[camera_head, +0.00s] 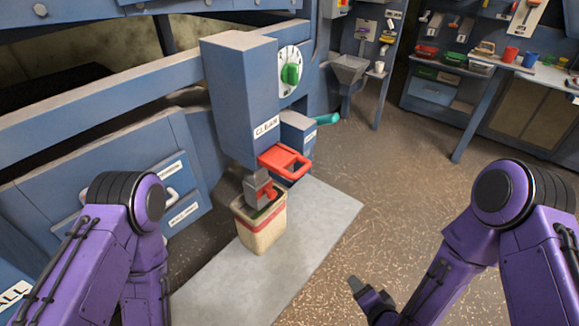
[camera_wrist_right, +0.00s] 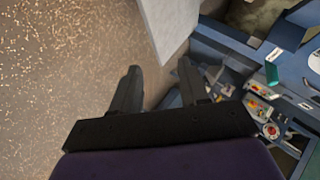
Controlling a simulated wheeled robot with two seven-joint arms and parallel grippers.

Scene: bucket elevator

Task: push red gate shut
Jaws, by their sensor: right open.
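The red gate (camera_head: 284,161) is a red loop-handled piece sticking out to the right from the base of the blue column marked CLEAN (camera_head: 238,95). Below it, a grey spout (camera_head: 256,186) with a small red part points into a cream bucket with a red band (camera_head: 262,234). My right gripper (camera_head: 366,289) is low at the bottom right in the head view, well apart from the gate. In the right wrist view its two fingers (camera_wrist_right: 160,85) are spread with nothing between them. My left arm shows at the lower left, but its gripper is not visible.
The bucket stands on a pale grey slab (camera_head: 325,215). A green dial (camera_head: 291,74) is on the machine, and a teal handle (camera_head: 327,119) is behind the gate. Shelves and a workbench (camera_head: 500,65) stand at the back right. The brown floor between is clear.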

